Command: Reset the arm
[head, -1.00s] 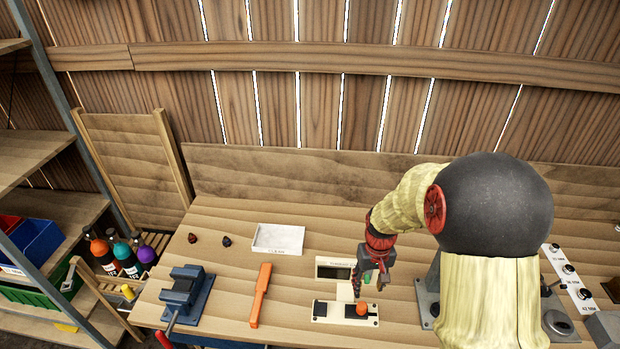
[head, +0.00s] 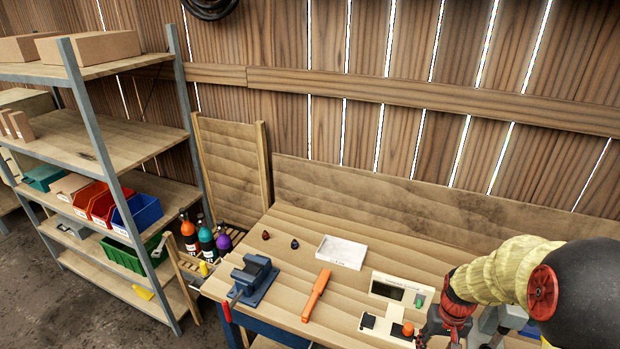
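My arm enters from the right in the head view, with a yellow sleeve, a black rounded joint and red wrist parts. My gripper (head: 440,328) hangs low at the bench's right part, just right of a small white base with an orange knob (head: 407,329). Its fingers are small and dark and partly run towards the bottom edge, so their opening does not show. I see nothing clearly held. A cream box with a dark display (head: 387,290) stands behind the base. A small green part (head: 419,300) shows at its right end.
A metal shelf (head: 130,165) with bins fills the left. Bare floor shows at lower left.

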